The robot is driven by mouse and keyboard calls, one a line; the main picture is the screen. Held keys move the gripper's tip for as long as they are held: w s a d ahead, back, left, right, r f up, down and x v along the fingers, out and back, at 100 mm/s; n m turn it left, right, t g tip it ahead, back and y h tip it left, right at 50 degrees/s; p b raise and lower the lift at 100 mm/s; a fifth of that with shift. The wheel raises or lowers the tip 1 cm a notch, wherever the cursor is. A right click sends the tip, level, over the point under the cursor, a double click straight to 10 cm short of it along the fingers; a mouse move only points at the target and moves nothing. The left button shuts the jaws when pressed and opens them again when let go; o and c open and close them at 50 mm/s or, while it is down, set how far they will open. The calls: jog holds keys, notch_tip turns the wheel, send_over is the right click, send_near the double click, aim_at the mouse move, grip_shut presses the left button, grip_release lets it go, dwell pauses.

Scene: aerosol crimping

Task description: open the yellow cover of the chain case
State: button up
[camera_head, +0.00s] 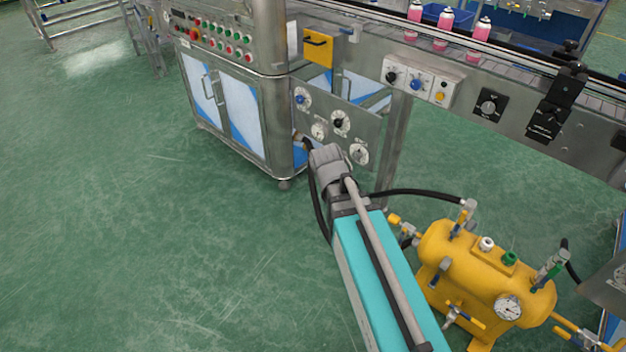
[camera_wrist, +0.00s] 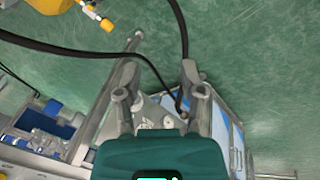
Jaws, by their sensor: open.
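The yellow cover (camera_head: 318,46) is a small square plate with a dark handle across it, on the front of the machine at the end of the conveyor, and looks shut. I cannot make it out in the wrist view. My gripper (camera_wrist: 157,86) has its two grey fingers spread apart with nothing between them. In the head view my arm reaches up to the panel of dials below the cover, and the arm's end mostly hides the fingers. The gripper is below the cover, apart from it.
A panel with several dials (camera_head: 339,122) hangs below the cover. A steel cabinet (camera_head: 232,103) with buttons stands left. The conveyor (camera_head: 523,75) carries pink cans (camera_head: 441,35). A yellow tank (camera_head: 480,275) with hoses stands right of my arm. The green floor is clear at left.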

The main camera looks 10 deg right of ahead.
jog(key=s+d+g+y, duration=0.1)
jog(key=s+d+y, duration=0.1)
jog(key=s, duration=0.4)
jog(key=shift+d+f+g+y, duration=0.3)
jog(key=shift+d, duration=0.05)
